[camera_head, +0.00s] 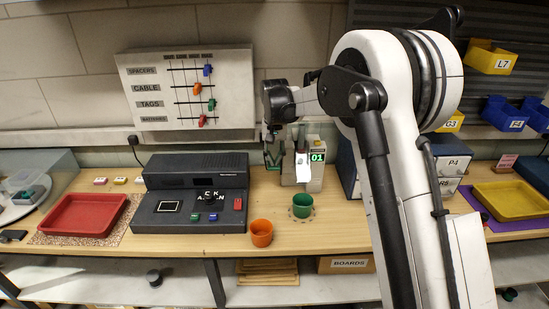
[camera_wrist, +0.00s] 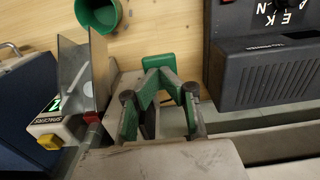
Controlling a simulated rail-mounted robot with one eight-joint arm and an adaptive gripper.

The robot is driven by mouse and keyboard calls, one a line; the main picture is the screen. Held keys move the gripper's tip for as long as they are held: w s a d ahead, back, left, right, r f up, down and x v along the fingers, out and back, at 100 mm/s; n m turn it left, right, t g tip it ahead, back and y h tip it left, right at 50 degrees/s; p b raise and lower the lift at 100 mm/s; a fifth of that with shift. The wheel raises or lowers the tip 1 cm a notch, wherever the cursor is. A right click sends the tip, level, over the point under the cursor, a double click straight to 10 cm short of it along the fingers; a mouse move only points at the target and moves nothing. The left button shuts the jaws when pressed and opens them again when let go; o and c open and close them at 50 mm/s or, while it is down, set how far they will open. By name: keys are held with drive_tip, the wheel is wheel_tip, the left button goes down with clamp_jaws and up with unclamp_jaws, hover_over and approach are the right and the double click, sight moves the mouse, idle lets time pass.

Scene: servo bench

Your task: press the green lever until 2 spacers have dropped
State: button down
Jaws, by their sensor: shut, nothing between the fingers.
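The spacer dispenser (camera_head: 288,174) stands at the back middle of the bench, its green display (camera_head: 317,157) reading 01. Its metal chute (camera_wrist: 72,82) and "SPACERS" label show in the wrist view. A green cup (camera_head: 302,205) stands in front of it on a round marked spot; its rim also shows in the wrist view (camera_wrist: 117,14). My gripper (camera_head: 272,164) is shut and empty at the dispenser's left side, pointing down. In the wrist view, the green lever's pad (camera_wrist: 159,61) lies just beyond my fingertips (camera_wrist: 160,75); I cannot tell whether they touch. The cup's inside is not clear.
A dark console (camera_head: 190,185) stands left of the dispenser, with a red tray (camera_head: 84,214) farther left. An orange cup (camera_head: 261,232) stands near the front edge. A yellow tray (camera_head: 513,198) is at right. A wall board (camera_head: 190,88) hangs behind.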

idle(0.4)
wheel_tip(320, 180, up, 14)
idle(0.5)
idle(1.2)
